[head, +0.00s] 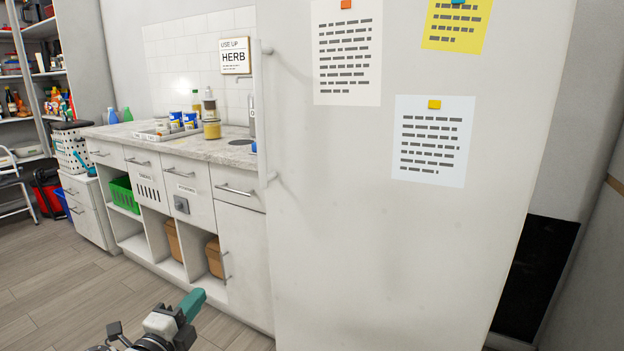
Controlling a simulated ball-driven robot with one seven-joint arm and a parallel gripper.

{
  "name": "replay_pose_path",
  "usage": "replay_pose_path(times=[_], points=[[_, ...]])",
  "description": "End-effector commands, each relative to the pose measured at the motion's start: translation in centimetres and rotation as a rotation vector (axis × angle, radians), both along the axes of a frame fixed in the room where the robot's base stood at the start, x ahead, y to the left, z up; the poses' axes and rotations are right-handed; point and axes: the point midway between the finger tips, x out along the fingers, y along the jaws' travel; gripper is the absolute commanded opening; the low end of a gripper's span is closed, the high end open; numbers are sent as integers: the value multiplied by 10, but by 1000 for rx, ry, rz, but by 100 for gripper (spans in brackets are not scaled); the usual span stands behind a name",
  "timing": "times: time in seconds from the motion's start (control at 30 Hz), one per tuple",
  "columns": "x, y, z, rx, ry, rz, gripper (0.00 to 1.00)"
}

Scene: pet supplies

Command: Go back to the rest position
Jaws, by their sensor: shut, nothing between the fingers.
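My gripper (193,302) shows at the bottom of the head view, left of the middle. Its teal fingers are together and point up and to the right, with nothing seen between them. It is in front of the open shelves of the counter, over the floor in the picture, and looks apart from everything. My arm behind it is mostly cut off by the bottom edge.
A tall white fridge (400,260) with paper notes fills the middle and right; its handle (263,110) is on the left edge. A counter (205,150) holds cans and bottles. A green basket (123,192) sits in its shelves. The wooden floor (60,290) at left is clear.

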Motion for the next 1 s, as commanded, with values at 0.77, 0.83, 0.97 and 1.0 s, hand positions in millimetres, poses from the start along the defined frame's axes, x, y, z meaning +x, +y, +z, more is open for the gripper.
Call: replay_pose_path(times=[0.77,0.83,0.97,1.0], points=[[60,-180,-39,-615,-178,379,0],[49,-208,-59,-737,-139,462,0],[15,-260,-103,-946,-14,616,0],[1,-277,-119,-1002,39,662,0]])
